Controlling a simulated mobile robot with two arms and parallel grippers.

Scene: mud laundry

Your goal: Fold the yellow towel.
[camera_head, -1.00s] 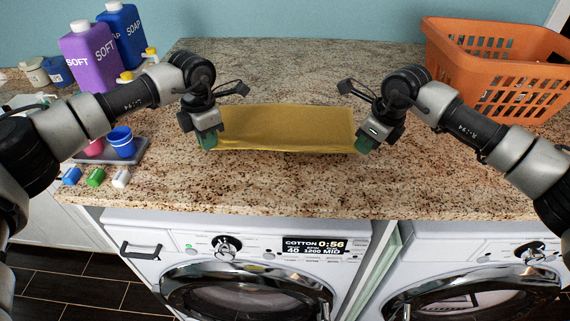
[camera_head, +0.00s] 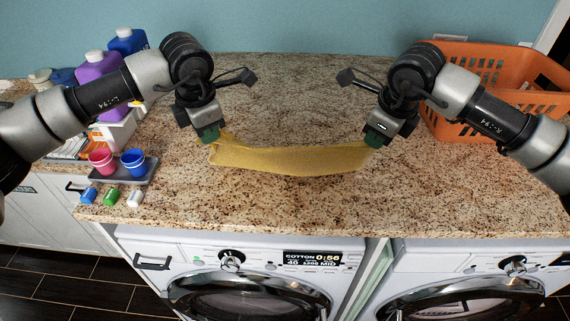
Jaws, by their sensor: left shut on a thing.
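The yellow towel (camera_head: 290,160) hangs as a narrow sagging band between my two grippers, over the granite counter. Its middle droops lower than its ends, and its lower edge is at or near the counter; I cannot tell whether it touches. My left gripper (camera_head: 210,138) is shut on the towel's left end. A small flap of cloth sticks out just below it. My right gripper (camera_head: 374,142) is at the towel's right end, its green fingertips against the cloth. It appears shut on that corner. The far side of the towel is hidden.
An orange basket (camera_head: 485,125) stands at the right, behind my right arm. At the left are purple (camera_head: 100,70) and blue bottles and a tray (camera_head: 128,174) with pink and blue cups. Washing machines (camera_head: 240,280) sit below the front edge. The counter (camera_head: 290,85) behind the towel is clear.

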